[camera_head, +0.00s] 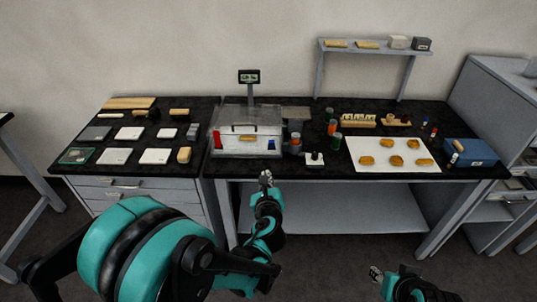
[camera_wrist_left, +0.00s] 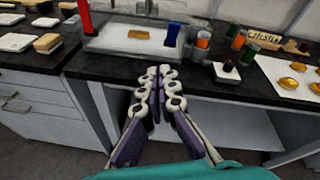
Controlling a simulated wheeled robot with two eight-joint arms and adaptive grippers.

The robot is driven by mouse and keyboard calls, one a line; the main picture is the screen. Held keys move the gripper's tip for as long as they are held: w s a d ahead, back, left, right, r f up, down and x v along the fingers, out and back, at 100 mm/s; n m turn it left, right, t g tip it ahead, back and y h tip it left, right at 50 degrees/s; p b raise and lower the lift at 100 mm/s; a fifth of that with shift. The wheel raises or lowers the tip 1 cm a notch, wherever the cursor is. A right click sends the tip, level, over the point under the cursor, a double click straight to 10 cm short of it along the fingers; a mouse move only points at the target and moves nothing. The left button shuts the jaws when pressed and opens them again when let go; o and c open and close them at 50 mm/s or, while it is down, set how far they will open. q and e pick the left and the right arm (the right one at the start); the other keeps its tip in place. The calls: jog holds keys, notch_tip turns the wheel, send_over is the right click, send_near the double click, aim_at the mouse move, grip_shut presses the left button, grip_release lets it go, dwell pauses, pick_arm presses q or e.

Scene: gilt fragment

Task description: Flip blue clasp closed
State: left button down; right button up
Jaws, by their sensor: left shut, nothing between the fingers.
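The blue clasp (camera_head: 271,145) is at the front right of a clear-walled box (camera_head: 248,117) on the dark bench top. In the left wrist view the blue clasp (camera_wrist_left: 172,35) is a tilted blue bar near the box's front edge. A red clasp (camera_head: 217,140) is at the box's front left; it also shows in the left wrist view (camera_wrist_left: 84,17). My left gripper (camera_head: 266,178) is shut and empty, in front of and below the bench edge, apart from the clasp; its fingers (camera_wrist_left: 160,72) point toward the bench. My right gripper (camera_head: 376,273) is low at the picture's bottom, away from the bench.
Orange and green-topped jars (camera_head: 331,127) and a small dark-knobbed item (camera_head: 314,157) stand right of the box. A white sheet (camera_head: 409,166) holds several golden pieces. White tiles and wooden blocks lie at left. A display post (camera_head: 249,78) rises behind the box.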

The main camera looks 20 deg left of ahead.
pick_arm(q)
jog(key=m, duration=0.2)
jog(key=w+d+f+m+t, duration=0.1)
jog(key=m, duration=0.1)
jog(key=shift+d+f+m, duration=0.15)
jog(key=shift+d+m, duration=0.05)
jog(key=shift+m, duration=0.1)
jog(key=shift+w, duration=0.1)
jog(key=b, duration=0.3)
send_near(272, 144)
notch_tip(272, 144, down, 4)
jog(key=w+a, duration=0.1)
jog(key=w, duration=0.2)
jog(key=shift+w+a+r, duration=0.2)
jog(key=shift+w+r, duration=0.3)
jog(key=shift+w, duration=0.05)
jog(key=shift+w+a+r, duration=0.2)
jog(key=shift+w+r, duration=0.25)
jog(key=shift+w, duration=0.1)
jog(key=shift+w+a+r, duration=0.1)
jog(key=shift+w+r, duration=0.15)
jog(key=shift+w, duration=0.05)
jog(key=shift+r, duration=0.1)
